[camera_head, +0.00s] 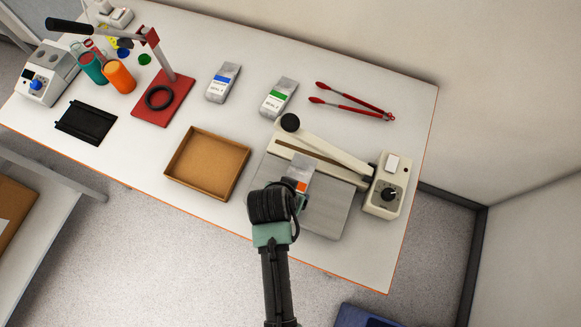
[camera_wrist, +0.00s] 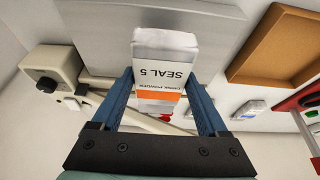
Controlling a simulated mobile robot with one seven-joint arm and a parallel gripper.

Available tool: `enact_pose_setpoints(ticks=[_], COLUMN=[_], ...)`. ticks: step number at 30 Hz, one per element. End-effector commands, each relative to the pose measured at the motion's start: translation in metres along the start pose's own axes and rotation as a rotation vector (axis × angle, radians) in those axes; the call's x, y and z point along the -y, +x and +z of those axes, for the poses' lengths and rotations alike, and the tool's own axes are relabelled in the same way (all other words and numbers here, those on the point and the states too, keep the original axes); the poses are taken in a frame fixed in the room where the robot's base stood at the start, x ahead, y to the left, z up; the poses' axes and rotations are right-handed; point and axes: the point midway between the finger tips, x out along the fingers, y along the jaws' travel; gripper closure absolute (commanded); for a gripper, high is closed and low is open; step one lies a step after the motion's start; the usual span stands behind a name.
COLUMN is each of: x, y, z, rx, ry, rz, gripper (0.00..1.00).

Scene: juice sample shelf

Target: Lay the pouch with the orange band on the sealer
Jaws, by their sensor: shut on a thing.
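The pouch with the orange band (camera_head: 300,174) is silvery with a white label, and my gripper (camera_head: 297,196) is shut on it. In the wrist view the pouch (camera_wrist: 163,62) sits between my two blue fingers (camera_wrist: 163,95), its label reading "SEAL 5" upside down. The sealer (camera_head: 330,208) has a grey metal plate, a cream arm with a black knob, and a control box (camera_head: 385,185). In the head view the pouch is over the sealer's plate, near its cream bar. I cannot tell whether it touches the plate. My gripper hides part of the pouch and plate.
A blue-band pouch (camera_head: 222,83) and a green-band pouch (camera_head: 279,97) lie behind the sealer. Red tongs (camera_head: 350,107) lie at the back right. An empty brown tray (camera_head: 172,175) is left of the sealer. A red stand (camera_head: 150,105) and black rack (camera_head: 86,121) are farther left.

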Motion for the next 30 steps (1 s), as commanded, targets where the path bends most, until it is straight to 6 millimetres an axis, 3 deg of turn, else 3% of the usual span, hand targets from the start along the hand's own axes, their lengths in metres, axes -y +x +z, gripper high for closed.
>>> enact_pose_setpoints(ticks=[15, 30], x=[0.000, 0.000], y=[0.042, 0.058], z=[0.011, -0.027], rx=[-0.001, -0.002], ry=[0.000, 0.000], rz=[-0.001, -0.001], gripper=[0.84, 0.84])
